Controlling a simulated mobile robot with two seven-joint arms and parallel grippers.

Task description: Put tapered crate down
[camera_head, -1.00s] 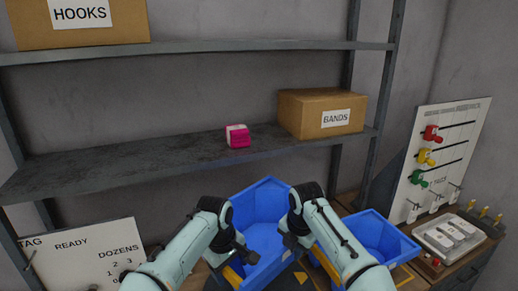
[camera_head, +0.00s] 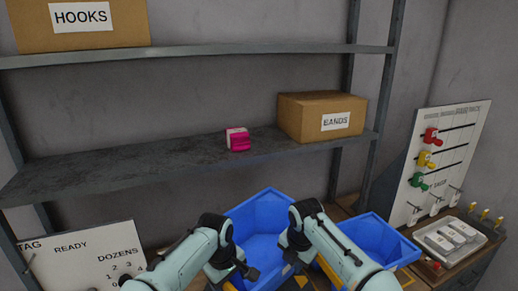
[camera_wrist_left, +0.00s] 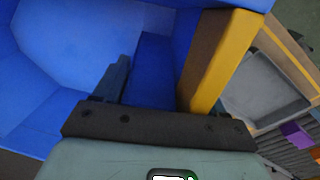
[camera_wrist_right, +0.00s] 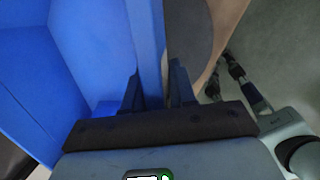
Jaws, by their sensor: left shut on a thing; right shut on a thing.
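The tapered crate (camera_head: 262,212) is blue and open-topped, at the bottom middle of the head view, between my two arms. Its inside looks empty where it shows. My left gripper (camera_head: 240,270) is shut on its near left rim; the left wrist view shows the blue wall (camera_wrist_left: 155,65) between the fingers, beside a yellow strip (camera_wrist_left: 220,60). My right gripper (camera_head: 287,243) is shut on the right rim; the right wrist view shows that wall (camera_wrist_right: 147,40) between the fingers. The crate's underside is hidden, so I cannot tell whether it touches anything below.
A second blue crate (camera_head: 372,236) stands close on the right. A grey shelf (camera_head: 130,165) behind holds a pink-and-white block (camera_head: 238,140) and a BANDS carton (camera_head: 322,117). A peg board (camera_head: 437,160) and a grey tray (camera_head: 449,238) are at the right.

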